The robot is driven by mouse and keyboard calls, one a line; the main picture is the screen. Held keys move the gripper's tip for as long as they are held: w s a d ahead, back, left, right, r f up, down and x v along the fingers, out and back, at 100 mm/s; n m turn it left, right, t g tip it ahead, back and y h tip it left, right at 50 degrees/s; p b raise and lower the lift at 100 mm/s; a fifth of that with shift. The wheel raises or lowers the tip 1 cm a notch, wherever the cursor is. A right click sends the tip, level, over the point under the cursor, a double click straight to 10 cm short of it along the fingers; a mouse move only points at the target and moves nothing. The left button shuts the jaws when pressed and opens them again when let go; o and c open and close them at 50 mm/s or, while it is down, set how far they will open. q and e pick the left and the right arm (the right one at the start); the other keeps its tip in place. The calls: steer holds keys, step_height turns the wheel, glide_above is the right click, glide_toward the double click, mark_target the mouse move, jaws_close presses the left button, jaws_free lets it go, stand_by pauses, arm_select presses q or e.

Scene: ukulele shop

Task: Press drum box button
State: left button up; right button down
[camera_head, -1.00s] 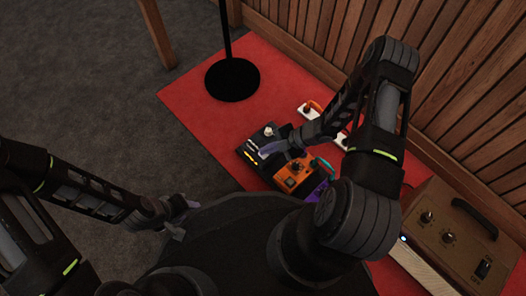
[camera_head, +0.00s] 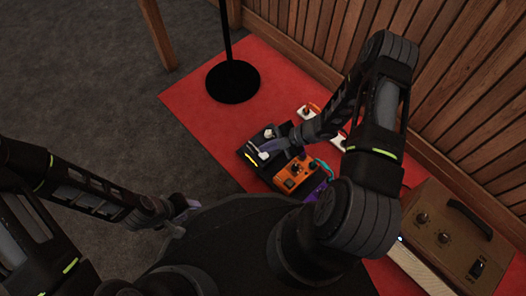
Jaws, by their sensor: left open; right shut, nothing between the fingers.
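The drum box (camera_head: 250,154) looks like a small black box with pale round buttons and a light strip along its left edge. It lies on the red mat. One pale button (camera_head: 268,133) is at its far side and another (camera_head: 263,155) is nearer its front. My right gripper (camera_head: 268,147) is shut and empty, pointing left over the box between these buttons. I cannot tell whether its tip touches the box, and it hides part of the top. My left gripper (camera_head: 186,216) is open and empty at lower left, away from the box.
A brown amplifier (camera_head: 450,240) stands at right. A black stand base (camera_head: 233,81) is on the red mat (camera_head: 196,112). A slatted wood wall bounds the right.

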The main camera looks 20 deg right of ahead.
mark_target(266, 155)
step_height(266, 155, up, 4)
steer(key=shift+r+p, duration=0.1)
steer(key=shift+p, duration=1.15)
